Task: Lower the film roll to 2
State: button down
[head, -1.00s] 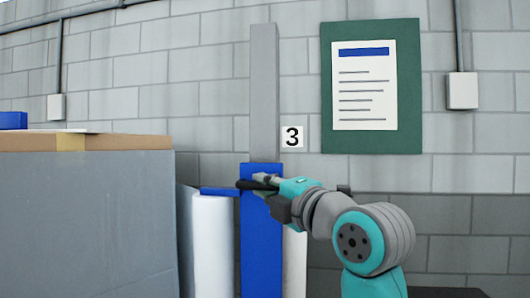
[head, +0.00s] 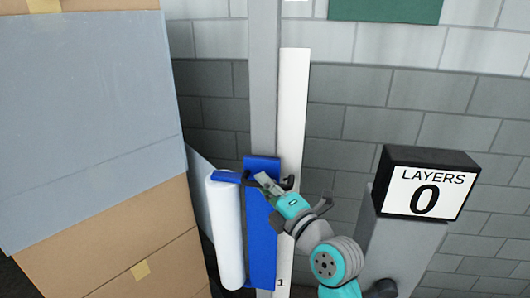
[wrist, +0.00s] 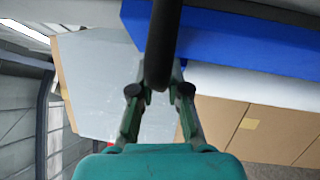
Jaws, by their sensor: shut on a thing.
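The film roll (head: 226,235) is a white upright cylinder left of a blue carriage (head: 262,235) on a grey mast (head: 264,80). A blue arm (head: 226,177) caps the roll's top. My gripper (head: 270,184) is at the carriage's upper part, shut on its black handle (head: 288,184). In the wrist view the handle (wrist: 161,45) runs between the fingers of my gripper (wrist: 160,90). A white strip (head: 295,90) stands behind, right of the mast, with a 1 (head: 280,283) near its bottom. The carriage top is well below the strip's top. No 2 is visible.
A large stack of boxes (head: 130,240) with a grey sheet (head: 80,120) stands close on the left. A black display (head: 425,185) reading LAYERS 0 sits on a grey post (head: 395,240) at the right. A grey block wall (head: 345,110) is behind.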

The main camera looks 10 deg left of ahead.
jog(key=shift+f, duration=2.7)
jog(key=c, duration=1.1)
grip_release()
jog(key=shift+c, duration=0.2)
jog(key=v, duration=1.2)
jog(key=shift+f, duration=0.15)
